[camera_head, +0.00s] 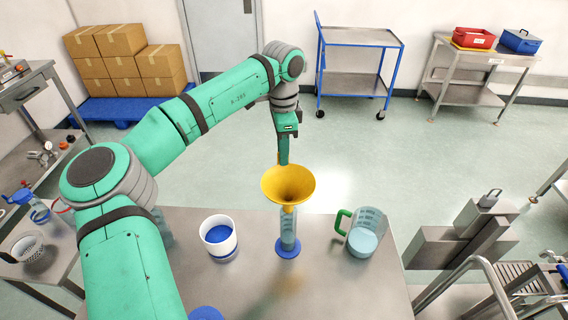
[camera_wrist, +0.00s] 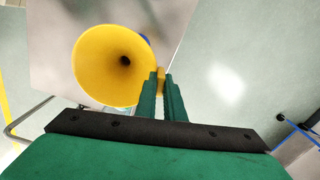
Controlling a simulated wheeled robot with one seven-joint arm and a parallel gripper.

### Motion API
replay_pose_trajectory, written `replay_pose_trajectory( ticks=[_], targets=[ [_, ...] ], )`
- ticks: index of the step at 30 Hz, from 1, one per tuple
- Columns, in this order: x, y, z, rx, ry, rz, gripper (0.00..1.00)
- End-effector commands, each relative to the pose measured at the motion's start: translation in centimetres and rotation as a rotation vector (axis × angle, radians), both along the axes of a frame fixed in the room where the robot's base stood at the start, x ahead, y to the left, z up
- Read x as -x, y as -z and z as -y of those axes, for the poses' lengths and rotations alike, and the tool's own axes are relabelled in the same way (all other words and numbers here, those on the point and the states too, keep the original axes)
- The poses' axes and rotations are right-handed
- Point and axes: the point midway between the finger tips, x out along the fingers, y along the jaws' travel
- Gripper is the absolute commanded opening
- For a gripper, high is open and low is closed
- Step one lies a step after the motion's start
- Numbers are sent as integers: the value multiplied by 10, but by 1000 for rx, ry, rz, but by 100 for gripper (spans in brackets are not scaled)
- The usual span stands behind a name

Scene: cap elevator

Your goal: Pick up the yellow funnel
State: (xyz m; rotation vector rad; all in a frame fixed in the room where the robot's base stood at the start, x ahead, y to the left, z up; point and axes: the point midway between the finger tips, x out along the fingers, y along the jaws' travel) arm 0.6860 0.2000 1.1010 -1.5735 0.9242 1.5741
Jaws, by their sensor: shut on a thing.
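The yellow funnel (camera_head: 288,184) is upright, wide mouth up, above a clear cylinder with a blue base (camera_head: 288,246) on the steel table. Its spout is at the cylinder's top; I cannot tell whether the spout is still inside it. My gripper (camera_head: 283,158) is at the funnel's far rim, fingers pointing down. In the wrist view the funnel (camera_wrist: 100,62) fills the upper left, and the green fingers of my gripper (camera_wrist: 160,75) are shut on its rim at the right side.
On the steel table (camera_head: 340,290), a white cup with blue contents (camera_head: 219,238) stands left of the cylinder. A clear jug with a green handle (camera_head: 366,234) stands to the right. Open floor (camera_head: 400,150) lies behind the table.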

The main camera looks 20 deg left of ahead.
Motion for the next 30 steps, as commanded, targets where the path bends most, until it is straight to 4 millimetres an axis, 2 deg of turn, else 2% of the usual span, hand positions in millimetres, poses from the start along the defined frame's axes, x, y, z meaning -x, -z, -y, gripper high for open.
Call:
replay_pose_trajectory(
  ticks=[1, 8, 21, 25, 30],
  targets=[
    [-1, -8, 0, 1, -1, 2, 0],
    [30, -6, 11, 1, 7, 0, 0],
    [109, -6, 32, 1, 5, 2, 0],
    [124, -6, 37, 0, 5, 0, 0],
    [133, -6, 39, 0, 3, 1, 0]
  ],
)
